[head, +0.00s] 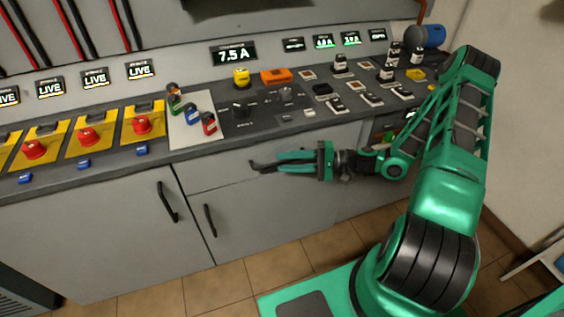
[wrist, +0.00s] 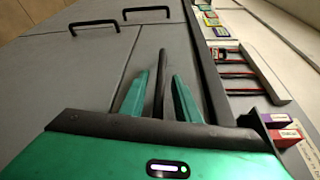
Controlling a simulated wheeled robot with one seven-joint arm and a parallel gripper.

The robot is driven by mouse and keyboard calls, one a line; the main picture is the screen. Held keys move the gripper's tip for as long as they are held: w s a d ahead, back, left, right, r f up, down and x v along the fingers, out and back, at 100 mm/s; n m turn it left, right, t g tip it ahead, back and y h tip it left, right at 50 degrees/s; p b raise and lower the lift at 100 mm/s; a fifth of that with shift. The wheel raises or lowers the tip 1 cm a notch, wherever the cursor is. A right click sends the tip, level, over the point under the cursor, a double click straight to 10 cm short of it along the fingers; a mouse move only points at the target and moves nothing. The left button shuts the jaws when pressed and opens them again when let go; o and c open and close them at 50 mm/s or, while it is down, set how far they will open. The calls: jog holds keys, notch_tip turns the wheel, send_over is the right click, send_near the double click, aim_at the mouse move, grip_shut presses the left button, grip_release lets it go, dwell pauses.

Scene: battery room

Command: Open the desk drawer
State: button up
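The desk drawer (head: 212,174) is a grey front panel just under the dark countertop. It looks flush with the cabinet. Its black bar handle (head: 258,167) sticks out past my gripper's fingertips in the head view. My gripper (head: 282,162) is at the drawer front, pointing left along it. In the wrist view the handle (wrist: 159,80) runs between the two green fingers of my gripper (wrist: 158,95). A gap shows on each side of the handle, so the fingers are open around it. My gripper hides part of the handle in the head view.
Two cupboard doors with black handles (head: 167,202) (head: 210,220) stand below and left of the drawer. The countertop (head: 180,148) above holds red buttons (head: 141,125), a grey board (head: 197,128) with coloured items, and several small switches. The tiled floor (head: 235,280) in front is clear.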

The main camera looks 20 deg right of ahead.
jog(key=shift+x, duration=1.15)
